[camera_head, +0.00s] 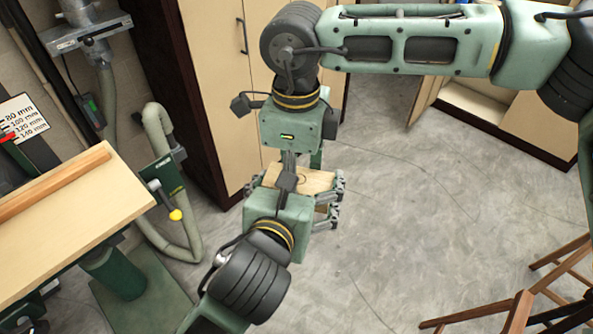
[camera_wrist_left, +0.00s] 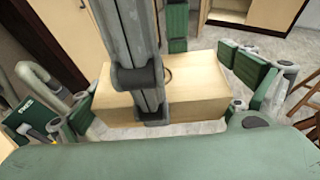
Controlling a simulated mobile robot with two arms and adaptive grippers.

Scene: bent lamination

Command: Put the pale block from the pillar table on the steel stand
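The pale block (camera_head: 318,180) is held up in the air between my two grippers, over the floor. It fills the middle of the left wrist view (camera_wrist_left: 205,95). My left gripper (camera_head: 333,200) reaches it from the front, with fingers at both ends of the block; I cannot tell if they press on it. My right gripper (camera_head: 301,158) comes down from above. Its grey near finger (camera_wrist_left: 140,60) crosses the block's near face and its green far finger stands behind, so it looks shut on the block. The steel stand and the pillar table cannot be made out with certainty.
A pale wooden bench top (camera_head: 75,225) on a green machine stands at the left, with a hose (camera_head: 185,225) beside it. Cabinets (camera_head: 215,75) stand behind. A wooden chair or stool (camera_head: 545,290) is at the lower right. The floor (camera_head: 430,210) between is clear.

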